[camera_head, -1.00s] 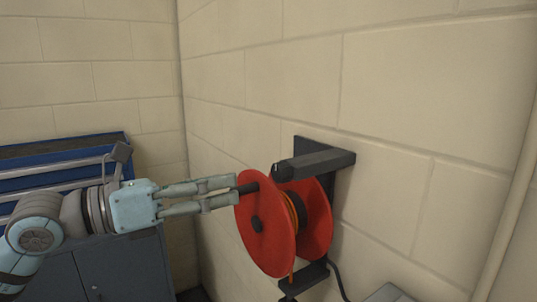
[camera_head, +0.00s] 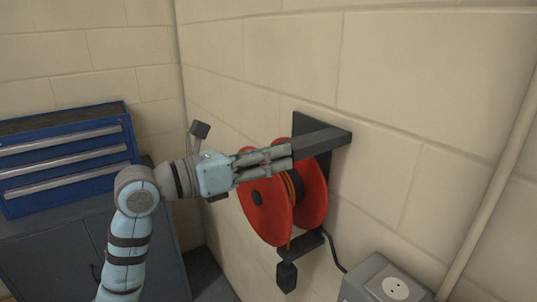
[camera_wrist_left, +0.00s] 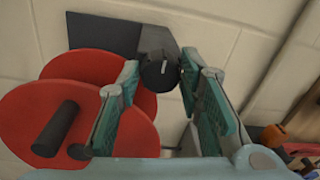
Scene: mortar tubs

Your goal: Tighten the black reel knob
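The black reel knob (camera_wrist_left: 158,71) shows in the left wrist view as a round black end with a white mark, on the end of the dark bracket arm (camera_head: 322,141). My left gripper (camera_head: 290,157) is at the knob, its two fingers spread on either side of it; in the left wrist view the fingertips (camera_wrist_left: 160,68) flank the knob closely. I cannot tell whether they touch it. In the head view the fingers hide the knob. The red reel (camera_head: 264,213) hangs below the bracket arm, with a black crank handle (camera_wrist_left: 55,128). My right gripper is not in view.
A blue drawer chest (camera_head: 60,150) stands on a grey cabinet (camera_head: 50,255) at the left. A block wall (camera_head: 400,90) backs the reel. A grey socket box (camera_head: 385,280) and a pipe (camera_head: 490,215) are at the lower right.

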